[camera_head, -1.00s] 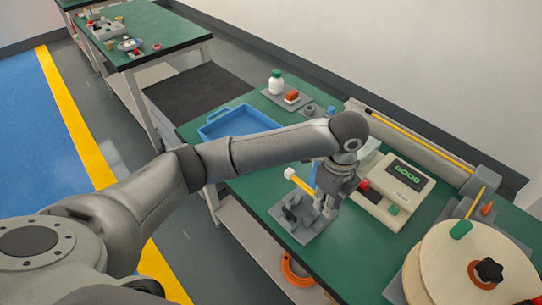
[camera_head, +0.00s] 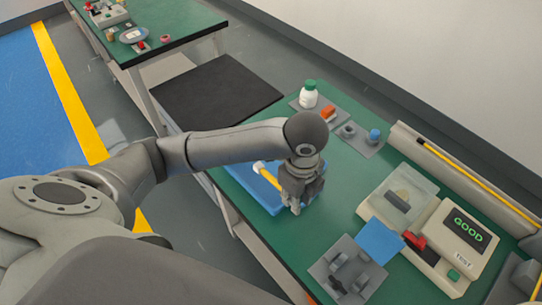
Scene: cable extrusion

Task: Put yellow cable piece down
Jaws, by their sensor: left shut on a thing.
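The yellow cable piece (camera_head: 267,175) has a pale end and sticks out to the left of my left gripper (camera_head: 294,209). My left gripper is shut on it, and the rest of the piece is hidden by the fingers. The gripper points down over the right part of the blue tray (camera_head: 258,198) on the green table. My arm covers the far part of the tray. I cannot tell whether the piece touches the tray floor. My right gripper is out of view.
A white bottle (camera_head: 309,97) and a blue-topped item (camera_head: 374,136) stand behind.

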